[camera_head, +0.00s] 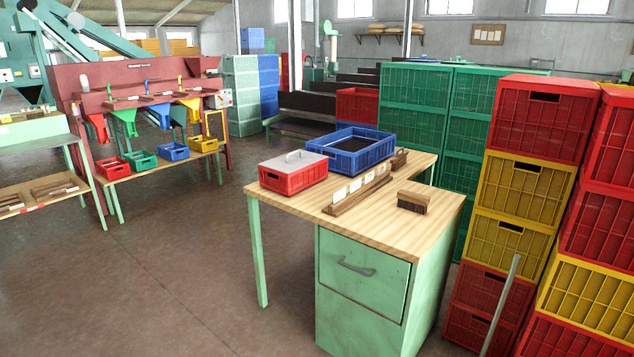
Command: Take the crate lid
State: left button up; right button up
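The crate lid (306,158) is a flat grey plate with a raised handle (295,155) on top. It lies on the small red crate (292,178), which stands at the left back of the wooden desk top (310,201). The lid appears to cover the crate's opening. Neither of my grippers shows in the head view.
A blue crate (350,164) stands just right of the red crate. A wooden card holder (358,190) and a brush (413,202) lie on the desk. Stacked red and yellow crates (515,190) rise at the right. The floor (190,260) left of the desk is clear.

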aim_at(287, 164)
jog(key=i+j+u, duration=0.15)
jog(key=i+u, duration=0.55)
jog(key=i, duration=0.15)
jog(key=i+l+u, duration=0.1)
jog(key=i+u, duration=0.2)
jog(key=i, duration=0.15)
